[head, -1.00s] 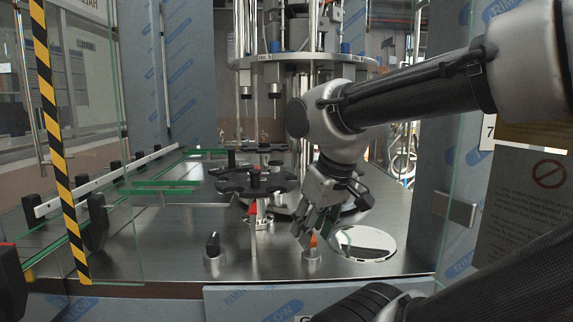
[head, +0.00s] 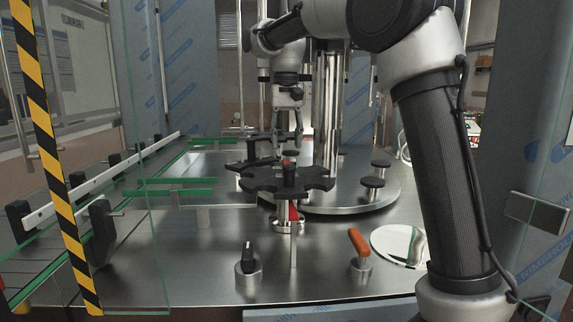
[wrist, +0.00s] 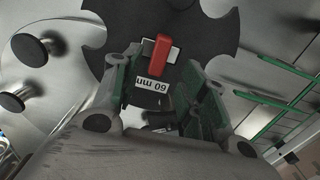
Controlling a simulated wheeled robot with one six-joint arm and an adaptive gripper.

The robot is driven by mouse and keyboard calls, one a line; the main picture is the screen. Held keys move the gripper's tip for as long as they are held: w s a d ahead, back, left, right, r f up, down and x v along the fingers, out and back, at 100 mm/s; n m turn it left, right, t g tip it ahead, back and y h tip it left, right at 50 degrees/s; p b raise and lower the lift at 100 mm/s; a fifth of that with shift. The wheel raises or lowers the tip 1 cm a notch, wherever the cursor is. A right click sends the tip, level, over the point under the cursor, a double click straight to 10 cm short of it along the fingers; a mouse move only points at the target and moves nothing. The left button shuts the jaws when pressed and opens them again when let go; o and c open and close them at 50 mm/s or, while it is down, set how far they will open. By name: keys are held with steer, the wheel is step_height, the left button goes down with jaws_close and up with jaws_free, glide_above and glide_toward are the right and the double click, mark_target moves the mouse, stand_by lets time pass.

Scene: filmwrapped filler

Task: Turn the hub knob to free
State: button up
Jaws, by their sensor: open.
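The hub knob is a small red bar (wrist: 161,55) at the middle of a black notched star wheel (wrist: 105,20) in the wrist view, beside a white "60 mm" label (wrist: 152,85). My gripper (head: 290,135) hangs pointing down behind this wheel in the head view. In the wrist view my gripper (wrist: 155,70) is open, its green-padded fingers on either side of the label, with the red bar just past the tips. I cannot tell whether they touch the bar.
An orange handle (head: 359,241) and a black knob (head: 248,257) stand on the steel deck in front. A round turntable (head: 350,200) with black-topped posts lies behind. Green-edged guide rails (head: 180,183) are at left; a striped glass panel edge (head: 52,150) borders the opening.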

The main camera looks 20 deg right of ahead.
mark_target(287, 162)
step_height(287, 162, down, 7)
steer(key=shift+f, duration=0.15)
jaws_close()
stand_by(0.4)
